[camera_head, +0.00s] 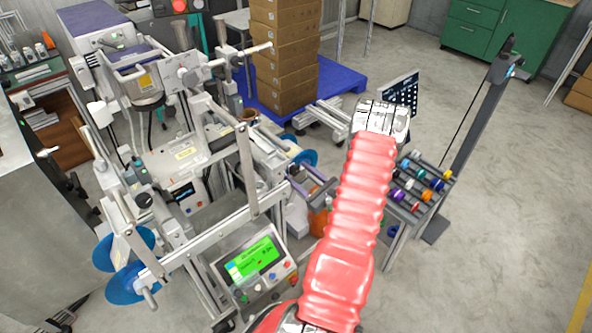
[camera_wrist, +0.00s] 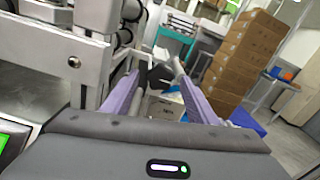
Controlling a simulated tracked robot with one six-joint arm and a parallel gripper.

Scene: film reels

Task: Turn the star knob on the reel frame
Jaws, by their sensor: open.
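In the wrist view my gripper (camera_wrist: 158,82) is open, with one purple finger on each side. A dark knob (camera_wrist: 160,75), which looks like the star knob, shows between the fingers near their tips. I cannot tell whether either finger touches it. The light metal reel frame (camera_wrist: 75,45) stands at the left of that view. In the head view the reel frame (camera_head: 205,230) fills the left and middle, with blue reel discs (camera_head: 125,283) at its lower left. The red-sleeved arm is mine and hides part of the scene; the knob between my fingers is not clearly seen there.
A control panel with a green screen (camera_head: 250,262) is at the frame's front. Stacked cardboard boxes (camera_head: 285,50) stand on a blue pallet (camera_head: 340,78) behind. A rack of coloured spools (camera_head: 420,185) is right of my arm. The floor farther right is clear.

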